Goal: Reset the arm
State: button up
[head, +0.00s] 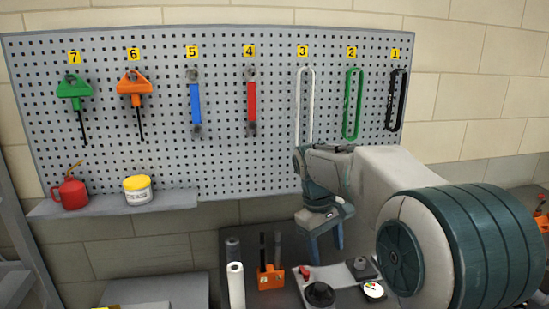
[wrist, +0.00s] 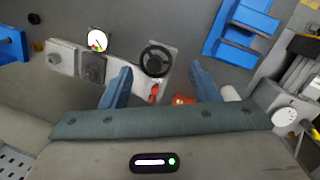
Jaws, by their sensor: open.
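My gripper (head: 326,250) hangs from my arm with its blue fingers pointing down, in front of the pegboard and above the bench equipment. In the wrist view the two blue fingers of my gripper (wrist: 161,82) stand wide apart with nothing held between them. A black handwheel (wrist: 155,60) and a small red part (wrist: 154,96) show beyond the gap between the fingers. My arm comes in from the right in the head view and hides part of the bench and the lower right of the pegboard.
The pegboard (head: 220,100) carries several numbered tools. A shelf (head: 112,205) holds a red oil can (head: 70,193) and a white-and-yellow tub (head: 138,190). Below are a white roll (head: 236,285), an orange holder (head: 271,277), a black knob (head: 320,293) and a dial (head: 373,290). Blue bins (wrist: 240,30) show in the wrist view.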

jog(key=s+d+f+m+t+y, duration=0.1)
jog(key=s+f+m+t, duration=0.1)
jog(key=s, duration=0.9)
jog(key=s+d+f+m+t+y, duration=0.1)
jog(key=s+d+f+m+t, duration=0.1)
jog(key=s, duration=0.8)
jog(key=f+m, duration=0.1)
jog(key=m, duration=0.1)
jog(key=shift+s+m, duration=0.3)
jog(key=shift+s, duration=0.1)
